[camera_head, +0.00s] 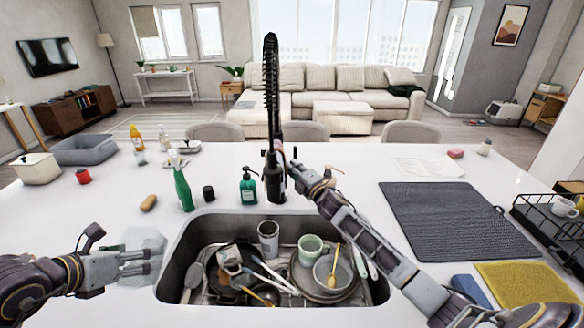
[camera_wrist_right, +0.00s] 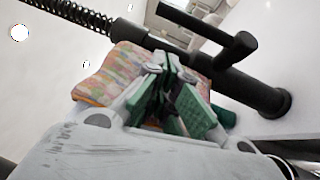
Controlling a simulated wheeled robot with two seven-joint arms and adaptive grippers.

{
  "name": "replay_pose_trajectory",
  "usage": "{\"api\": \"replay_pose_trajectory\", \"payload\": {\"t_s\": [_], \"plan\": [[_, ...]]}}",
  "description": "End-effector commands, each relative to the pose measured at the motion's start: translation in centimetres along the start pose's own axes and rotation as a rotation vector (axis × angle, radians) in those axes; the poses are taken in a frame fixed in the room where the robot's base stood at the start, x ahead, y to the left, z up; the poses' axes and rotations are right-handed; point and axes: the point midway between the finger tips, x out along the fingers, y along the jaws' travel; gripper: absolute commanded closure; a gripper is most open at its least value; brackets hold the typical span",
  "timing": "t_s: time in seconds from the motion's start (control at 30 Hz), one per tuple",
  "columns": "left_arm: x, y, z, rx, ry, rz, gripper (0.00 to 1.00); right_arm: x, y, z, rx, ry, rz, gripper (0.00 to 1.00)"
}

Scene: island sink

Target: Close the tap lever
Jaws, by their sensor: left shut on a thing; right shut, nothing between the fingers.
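The black tap (camera_head: 274,176) stands upright behind the sink, with a tall spring neck (camera_head: 271,95). In the right wrist view its body (camera_wrist_right: 262,94) runs diagonally, and a black lever-like bar (camera_wrist_right: 195,22) sticks out from its side. My right gripper (camera_head: 301,166) is shut and empty, just right of the tap body. Its green fingertips (camera_wrist_right: 168,88) are close to the tap; I cannot tell whether they touch it. My left gripper (camera_head: 155,262) is shut on a pale grey, sheet-like thing (camera_head: 140,242) left of the sink.
The sink (camera_head: 180,255) holds several dishes, cups and utensils. A green bottle (camera_head: 182,188) and a soap dispenser (camera_head: 248,186) stand left of the tap. A dark mat (camera_head: 450,220) lies to the right. A patterned, pinkish thing (camera_wrist_right: 125,72) is behind my right fingers.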

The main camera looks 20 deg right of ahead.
Motion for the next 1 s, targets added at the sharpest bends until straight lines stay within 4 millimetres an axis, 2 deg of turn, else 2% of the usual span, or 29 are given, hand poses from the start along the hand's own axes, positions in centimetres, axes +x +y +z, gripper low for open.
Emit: {"api": "replay_pose_trajectory", "payload": {"t_s": [0.47,1.0], "plan": [[0.3,0.1,-0.3,0.000,0.000,0.000,0.41,-1.9,0.1,0.1,-0.001,-0.001,-0.001,1.00],[0.8,0.2,-1.0,0.000,0.000,0.000,0.41,-6.0,0.6,0.0,0.000,0.000,-0.001,1.00]]}}
